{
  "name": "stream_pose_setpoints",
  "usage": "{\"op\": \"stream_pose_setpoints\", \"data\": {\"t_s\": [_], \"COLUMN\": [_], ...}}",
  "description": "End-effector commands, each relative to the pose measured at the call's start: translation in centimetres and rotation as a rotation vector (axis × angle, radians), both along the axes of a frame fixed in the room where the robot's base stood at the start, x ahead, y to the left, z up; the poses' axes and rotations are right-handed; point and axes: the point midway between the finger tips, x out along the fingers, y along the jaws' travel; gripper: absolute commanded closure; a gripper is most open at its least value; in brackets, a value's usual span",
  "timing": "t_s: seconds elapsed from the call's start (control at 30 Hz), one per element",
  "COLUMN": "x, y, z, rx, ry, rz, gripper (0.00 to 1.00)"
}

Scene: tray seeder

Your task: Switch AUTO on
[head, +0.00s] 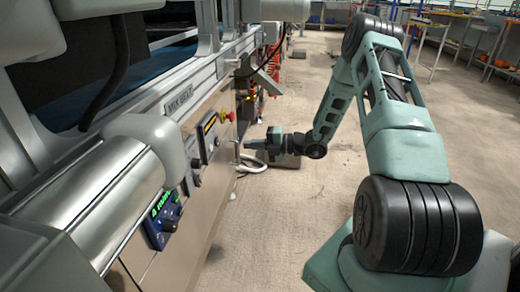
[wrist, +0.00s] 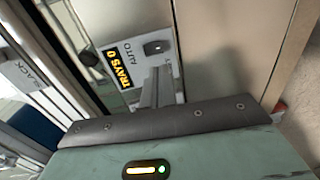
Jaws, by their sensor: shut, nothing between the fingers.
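The control panel with the AUTO label (wrist: 132,55) shows in the wrist view, turned sideways, with a lit yellow display (wrist: 118,70) reading TRAYS 0. A small dark switch (wrist: 158,47) sits on the light plate beside the AUTO label; I cannot tell its position. My gripper (wrist: 160,76) is shut and empty, its fingertips in front of the panel just below the switch in the picture. I cannot tell whether they touch. In the head view my gripper (head: 246,145) is near the machine's side, right of the panel (head: 208,135).
A red button (head: 231,116) sits beside the panel. A blue control box (head: 163,220) with a green display is nearer on the same machine side. A MIX BELT label (head: 178,105) is above. A pale hose (head: 250,167) lies beneath my gripper.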

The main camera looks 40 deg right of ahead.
Motion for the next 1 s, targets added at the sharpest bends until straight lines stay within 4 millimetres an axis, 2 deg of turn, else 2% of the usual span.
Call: {"op": "stream_pose_setpoints", "data": {"t_s": [0.03,0.2,0.4,0.6,1.0], "x": [0.9,3.5,5.7,6.5,6.6], "y": [0.8,2.9,4.5,5.1,5.2], "z": [-0.6,-0.9,-1.2,-1.1,-1.0], "rx": [-0.002,-0.001,-0.001,-0.001,0.007], "ry": [-0.001,-0.001,-0.001,0.000,-0.006], "rz": [0.005,0.004,0.002,0.000,0.001], "gripper": [1.00,1.00,1.00,1.00,1.00]}}
